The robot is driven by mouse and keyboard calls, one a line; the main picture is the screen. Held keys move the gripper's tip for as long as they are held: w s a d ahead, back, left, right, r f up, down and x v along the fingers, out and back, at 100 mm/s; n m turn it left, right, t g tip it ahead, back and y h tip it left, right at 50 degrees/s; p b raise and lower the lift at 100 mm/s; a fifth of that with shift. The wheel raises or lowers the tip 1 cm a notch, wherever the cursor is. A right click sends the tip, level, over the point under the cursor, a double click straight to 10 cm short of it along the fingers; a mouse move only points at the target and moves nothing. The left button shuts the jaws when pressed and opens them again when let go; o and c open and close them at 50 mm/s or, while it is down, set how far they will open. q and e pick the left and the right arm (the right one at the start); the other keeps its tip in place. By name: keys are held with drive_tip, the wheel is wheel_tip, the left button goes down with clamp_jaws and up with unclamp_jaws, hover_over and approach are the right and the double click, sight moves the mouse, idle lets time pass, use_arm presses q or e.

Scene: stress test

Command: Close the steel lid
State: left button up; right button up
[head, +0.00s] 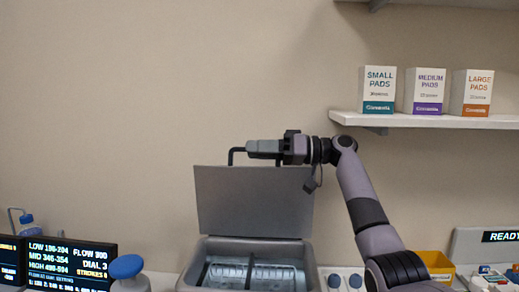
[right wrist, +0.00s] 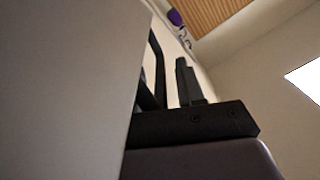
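The steel lid (head: 254,203) stands raised, nearly upright, at the back of a steel basin (head: 200,275). A black bar handle (head: 231,156) shows at the lid's top left; the rest of it is hidden behind my gripper. My right gripper (head: 262,149) lies level along the lid's top edge, pointing left, at the handle. In the right wrist view the lid (right wrist: 65,80) fills the left side, with the dark handle bar (right wrist: 158,65) beside a black finger. The lid's edge hides part of the gripper, so its grip is unclear. My left gripper is out of view.
A white shelf (head: 440,121) with three pad boxes is right of my arm. A display screen (head: 70,262) and a blue-topped bottle (head: 127,268) stand left of the basin. Dials (head: 334,281) and a yellow bin (head: 437,264) are to its right.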

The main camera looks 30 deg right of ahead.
clamp_jaws()
drive_tip(key=shift+s+a+f+n+b, duration=0.3)
drive_tip(key=shift+s+b, duration=0.1)
drive_tip(key=shift+b, duration=0.4)
drive_tip(key=s+a+f+n+b, duration=0.3)
drive_tip(key=s+a+n+b, duration=0.3)
drive_tip(key=s+b, duration=0.3)
drive_tip(key=shift+s+a+f+b, duration=0.35)
drive_tip(key=shift+a+b, duration=0.3)
drive_tip(key=shift+b, duration=0.9)
unclamp_jaws()
drive_tip(key=shift+n, duration=0.3)
